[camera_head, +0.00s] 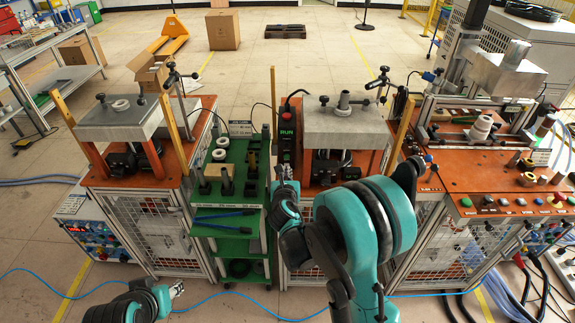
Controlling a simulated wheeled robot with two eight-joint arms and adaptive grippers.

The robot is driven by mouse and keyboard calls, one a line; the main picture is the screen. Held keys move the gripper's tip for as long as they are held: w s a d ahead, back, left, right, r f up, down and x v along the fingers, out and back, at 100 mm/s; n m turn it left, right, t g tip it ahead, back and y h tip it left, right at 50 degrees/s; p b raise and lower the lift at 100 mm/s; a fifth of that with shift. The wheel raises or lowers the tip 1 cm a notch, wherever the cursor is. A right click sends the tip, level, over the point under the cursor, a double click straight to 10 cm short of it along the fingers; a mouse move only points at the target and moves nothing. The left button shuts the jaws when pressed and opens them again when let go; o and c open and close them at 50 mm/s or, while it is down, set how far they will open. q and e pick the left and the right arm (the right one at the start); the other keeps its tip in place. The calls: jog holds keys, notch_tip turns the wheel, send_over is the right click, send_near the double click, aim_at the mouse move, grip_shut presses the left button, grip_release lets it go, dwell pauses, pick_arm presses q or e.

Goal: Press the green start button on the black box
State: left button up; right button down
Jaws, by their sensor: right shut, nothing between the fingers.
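The narrow black box (286,136) stands upright at the left end of the middle orange workbench. My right gripper (284,174) is just below and in front of the box in this view, shut and empty. I see a gap in the picture between its fingertips and the green part, but cannot judge the depth. My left gripper (177,289) is low at the bottom left, far from the box. Its fingers are too small to tell if they are open.
A green trolley (222,238) with rings, posts and blue-handled tools stands left of the box. The middle machine's metal block (345,123) is to the right. Orange benches with machines (110,180) flank both sides. A blue hose crosses the floor.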

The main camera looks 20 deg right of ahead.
jog(key=p+v, duration=0.1)
jog(key=v, duration=0.4)
jog(key=shift+s, duration=0.15)
jog(key=shift+r, duration=0.1)
dwell(0.5)
